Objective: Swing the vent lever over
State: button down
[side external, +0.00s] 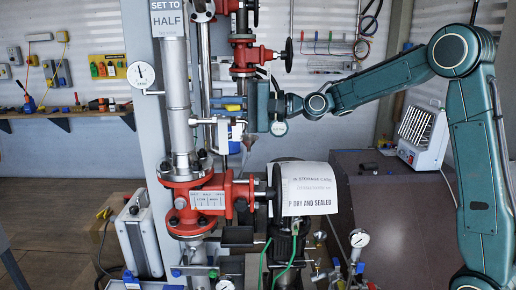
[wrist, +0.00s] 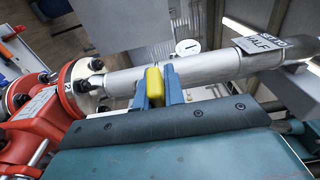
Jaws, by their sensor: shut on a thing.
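The vent lever shows in the wrist view as a yellow grip (wrist: 154,86) between the two blue fingers of my gripper (wrist: 155,78). The fingers are shut on it, one on each side. In the side external view my gripper (side external: 230,104) reaches in from the right, just right of the tall silver pipe (side external: 178,100). The lever is mostly hidden there by the fingers. The lever's pivot and base are not clearly visible in either view.
A red flanged valve (side external: 205,200) with a dark handwheel (side external: 276,190) stands below my gripper. Another red valve (side external: 245,55) is above it. A white paper sign (side external: 307,189) hangs at the lower right. A round gauge (side external: 141,75) is left of the pipe.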

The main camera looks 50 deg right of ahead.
jog(key=shift+s+d+n+g+y, duration=0.25)
jog(key=shift+d+n+g+y, duration=0.05)
jog(key=shift+n+g+y, duration=0.35)
jog(key=shift+s+d+n+g+y, duration=0.2)
jog(key=shift+d+n+g+y, duration=0.1)
jog(key=shift+n+g+y, duration=0.35)
jog(key=c, duration=1.5)
grip_release()
jog(key=shift+d, duration=0.1)
